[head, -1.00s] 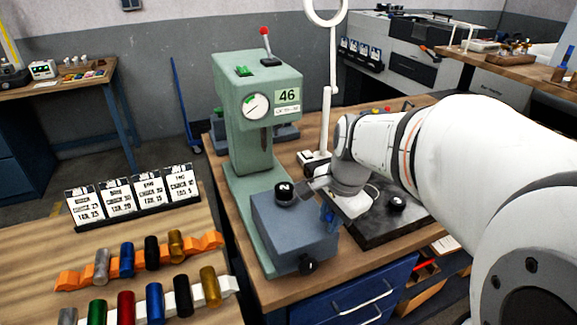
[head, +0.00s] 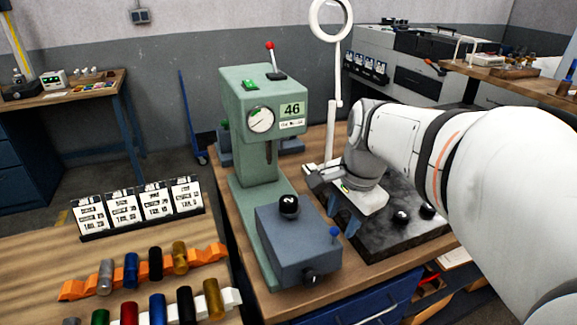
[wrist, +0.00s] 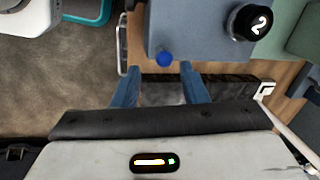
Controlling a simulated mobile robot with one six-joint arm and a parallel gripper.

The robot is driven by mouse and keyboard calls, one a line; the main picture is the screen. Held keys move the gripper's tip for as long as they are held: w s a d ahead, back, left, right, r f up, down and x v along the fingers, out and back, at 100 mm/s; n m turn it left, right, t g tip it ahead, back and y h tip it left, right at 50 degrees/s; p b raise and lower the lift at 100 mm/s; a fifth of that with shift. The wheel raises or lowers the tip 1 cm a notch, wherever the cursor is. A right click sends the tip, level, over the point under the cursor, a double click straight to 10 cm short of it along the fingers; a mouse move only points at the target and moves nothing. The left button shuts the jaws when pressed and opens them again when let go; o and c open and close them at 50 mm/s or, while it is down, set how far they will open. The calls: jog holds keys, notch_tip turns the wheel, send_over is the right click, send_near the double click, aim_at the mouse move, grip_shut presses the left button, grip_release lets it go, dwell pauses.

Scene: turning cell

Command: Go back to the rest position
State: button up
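My gripper (head: 344,222) is off to the right of the grey box (head: 297,243) on the green press (head: 250,120), above the dark stone plate (head: 400,238). In the wrist view its two blue fingers (wrist: 159,70) are spread apart with nothing between them. A small blue-headed pin (head: 335,233) stands on the right part of the grey box. It also shows in the wrist view (wrist: 165,58), just beyond the fingertips and apart from them. A black knob marked 2 (head: 289,206) sits on top of the box.
A white ring lamp (head: 331,20) on a post rises behind my wrist. Black knobs (head: 401,217) sit on the stone plate. At the left, coloured cylinders lie on an orange rack (head: 75,290) and a white rack (head: 232,297), with label cards (head: 140,208) behind.

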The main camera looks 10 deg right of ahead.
jog(key=shift+s+r, duration=0.2)
jog(key=shift+r, duration=1.05)
jog(key=shift+f, duration=0.1)
jog(key=s+a+f+n, duration=0.4)
jog(key=s+f+n, duration=0.3)
jog(key=n, duration=0.6)
jog(key=shift+f+n+t+h, duration=0.3)
jog(key=shift+f+t+h, duration=0.1)
jog(key=shift+f, duration=0.35)
